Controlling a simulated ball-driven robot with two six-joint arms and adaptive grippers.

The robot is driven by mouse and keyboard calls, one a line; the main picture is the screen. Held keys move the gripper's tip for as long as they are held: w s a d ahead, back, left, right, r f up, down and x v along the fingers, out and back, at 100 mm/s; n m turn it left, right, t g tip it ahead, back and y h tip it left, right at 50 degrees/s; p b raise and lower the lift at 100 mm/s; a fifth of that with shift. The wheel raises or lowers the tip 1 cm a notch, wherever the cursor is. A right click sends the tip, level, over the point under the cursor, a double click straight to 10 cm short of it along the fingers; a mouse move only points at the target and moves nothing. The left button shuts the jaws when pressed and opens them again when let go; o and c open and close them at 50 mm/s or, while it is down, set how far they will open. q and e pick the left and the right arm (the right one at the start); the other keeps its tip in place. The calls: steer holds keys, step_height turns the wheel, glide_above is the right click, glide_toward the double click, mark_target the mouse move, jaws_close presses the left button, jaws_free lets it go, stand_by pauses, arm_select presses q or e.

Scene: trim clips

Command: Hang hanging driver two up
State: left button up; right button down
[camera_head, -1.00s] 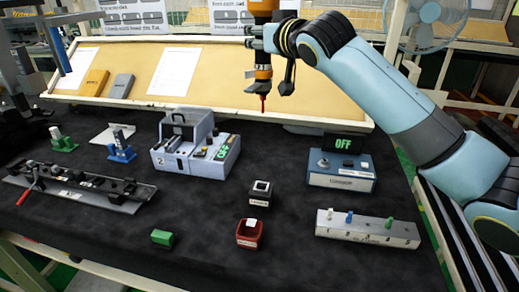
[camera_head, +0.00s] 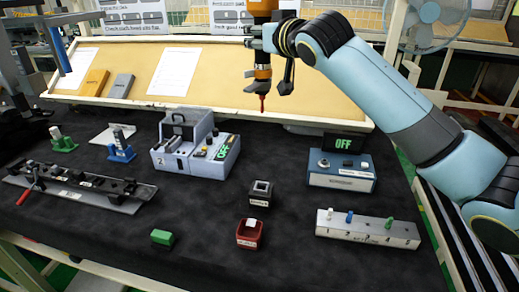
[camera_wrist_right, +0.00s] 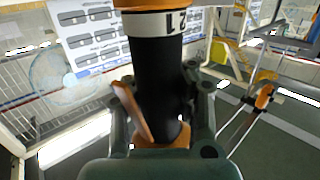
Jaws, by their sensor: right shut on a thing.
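The hanging driver (camera_head: 263,72) is upright at the top centre of the head view, with an orange upper part, a dark body, an orange band and a thin red tip pointing down. My right gripper (camera_head: 266,40) is shut on its dark body and holds it above the table, in front of the tan board. In the right wrist view, the driver's black cylinder (camera_wrist_right: 158,65) with a white label band stands between the fingers of the right gripper (camera_wrist_right: 160,115). The driver's top is cut off in both views. My left gripper is not in view.
Below are a grey machine (camera_head: 195,155), a blue box (camera_head: 340,178) with an "OFF" display (camera_head: 343,144), a grey strip with pegs (camera_head: 366,230), a black box (camera_head: 260,193) and a red bin (camera_head: 249,235). A long fixture (camera_head: 75,190) lies left.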

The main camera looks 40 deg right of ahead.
stand_by(0.3)
jaws_free()
stand_by(0.8)
stand_by(0.5)
steer(key=s+a+r, duration=0.1)
steer(key=s+r, duration=0.2)
steer(key=s, duration=0.7)
steer(key=shift+a, duration=0.3)
stand_by(0.8)
steer(key=shift+w, duration=0.1)
step_height(320, 180, up, 10)
stand_by(0.5)
stand_by(0.4)
